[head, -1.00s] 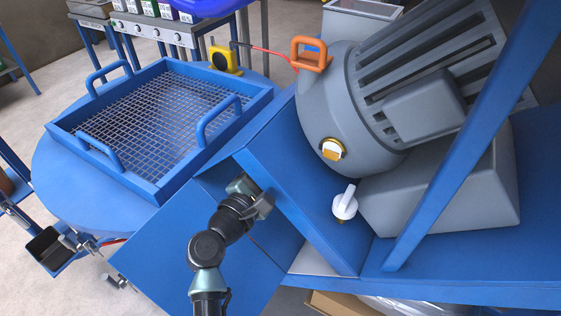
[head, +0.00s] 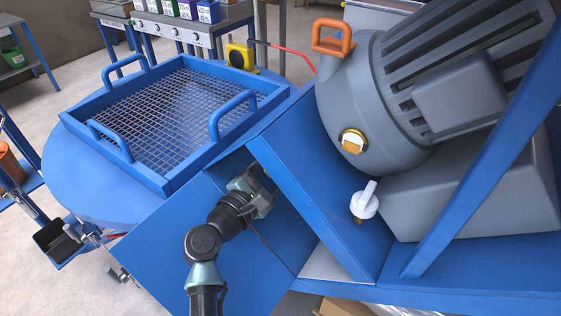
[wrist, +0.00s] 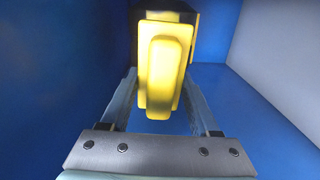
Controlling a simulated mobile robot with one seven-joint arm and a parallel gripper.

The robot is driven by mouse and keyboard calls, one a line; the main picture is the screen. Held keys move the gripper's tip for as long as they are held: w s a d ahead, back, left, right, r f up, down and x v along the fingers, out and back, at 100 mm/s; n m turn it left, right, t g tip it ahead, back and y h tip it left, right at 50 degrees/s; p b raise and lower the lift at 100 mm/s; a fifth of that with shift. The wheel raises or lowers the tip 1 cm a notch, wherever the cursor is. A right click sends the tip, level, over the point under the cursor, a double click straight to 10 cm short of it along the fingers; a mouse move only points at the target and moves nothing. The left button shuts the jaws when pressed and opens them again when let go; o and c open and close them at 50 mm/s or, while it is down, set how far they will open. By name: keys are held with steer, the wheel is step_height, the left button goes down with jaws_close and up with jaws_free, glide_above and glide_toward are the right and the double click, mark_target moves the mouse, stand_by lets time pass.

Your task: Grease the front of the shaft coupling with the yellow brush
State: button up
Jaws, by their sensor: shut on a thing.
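My gripper (head: 262,184) reaches into the recess of the blue machine frame, below the grey motor. In the wrist view its two fingers (wrist: 160,78) stand on either side of a yellow block-like piece (wrist: 160,65), which I take to be the yellow brush, and are shut on it. A dark part shows behind the yellow piece at the top of the wrist view; I cannot tell if it is bristles or the coupling. The shaft coupling cannot be made out in either view, and the brush's far end is hidden.
Blue walls (wrist: 55,80) stand close to the gripper. The grey motor (head: 400,110) with an orange lifting eye (head: 332,38) and a white-handled valve (head: 365,202) are to the right. A blue mesh-covered tray (head: 175,182) sits on the round table (head: 85,160) at left.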

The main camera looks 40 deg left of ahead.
steer(key=shift+d+r+p, duration=0.7)
steer(key=shift+d+r, duration=0.05)
steer(key=shift+r, duration=0.15)
steer(key=shift+f, duration=0.1)
steer(key=shift+s, duration=0.35)
steer(key=shift+s+d, duration=0.15)
steer(key=shift+s, duration=2.45)
steer(key=s, duration=0.3)
steer(key=shift+d, duration=0.1)
steer(key=shift+s, duration=0.1)
